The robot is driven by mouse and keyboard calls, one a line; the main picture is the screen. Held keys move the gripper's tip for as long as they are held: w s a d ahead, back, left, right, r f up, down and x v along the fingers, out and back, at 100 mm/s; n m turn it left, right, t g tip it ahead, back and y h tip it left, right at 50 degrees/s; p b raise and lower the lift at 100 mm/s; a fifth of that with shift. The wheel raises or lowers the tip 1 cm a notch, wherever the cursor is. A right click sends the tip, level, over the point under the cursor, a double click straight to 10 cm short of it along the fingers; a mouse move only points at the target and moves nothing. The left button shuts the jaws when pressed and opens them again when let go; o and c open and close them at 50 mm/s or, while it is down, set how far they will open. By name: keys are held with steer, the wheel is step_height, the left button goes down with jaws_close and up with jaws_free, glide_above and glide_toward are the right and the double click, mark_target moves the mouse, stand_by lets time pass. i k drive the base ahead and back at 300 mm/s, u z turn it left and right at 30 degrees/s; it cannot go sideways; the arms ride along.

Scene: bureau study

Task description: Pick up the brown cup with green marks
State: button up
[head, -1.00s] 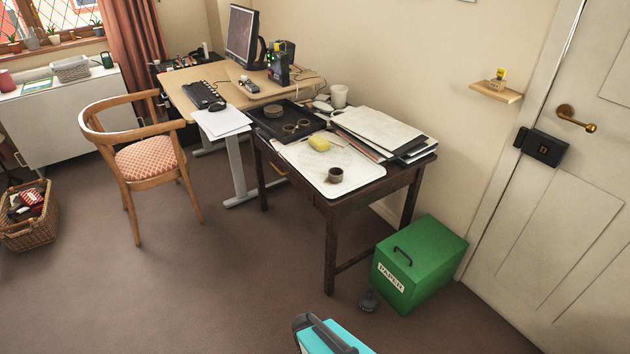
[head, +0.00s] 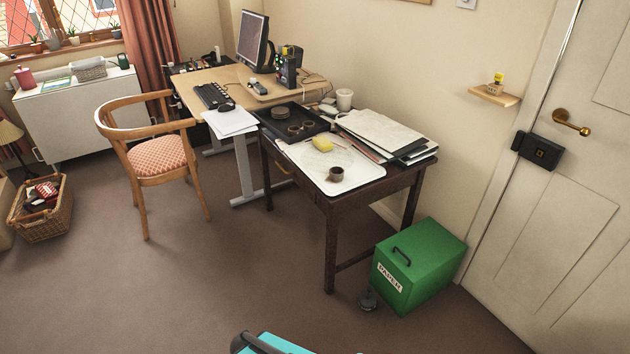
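A small brown cup (head: 336,174) stands upright on a white board (head: 312,164) on the dark wooden table. It is too small in the picture to make out green marks. Other small brown round pieces (head: 294,130) lie on a black tray (head: 268,121) behind it; I cannot tell if any is a cup. My gripper is not in view. Only a teal and dark part of me shows at the bottom edge, well apart from the table.
A yellow sponge-like block (head: 322,144) lies on the board behind the cup. Folders (head: 385,132) are stacked at the table's right. A green paper box (head: 418,265) stands by the table's right leg. A chair (head: 160,160) stands left. The floor in front is clear.

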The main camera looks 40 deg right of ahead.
mark_target(336, 173)
steer(key=u, duration=0.6)
steer(key=i, duration=2.1)
steer(key=z, duration=1.05)
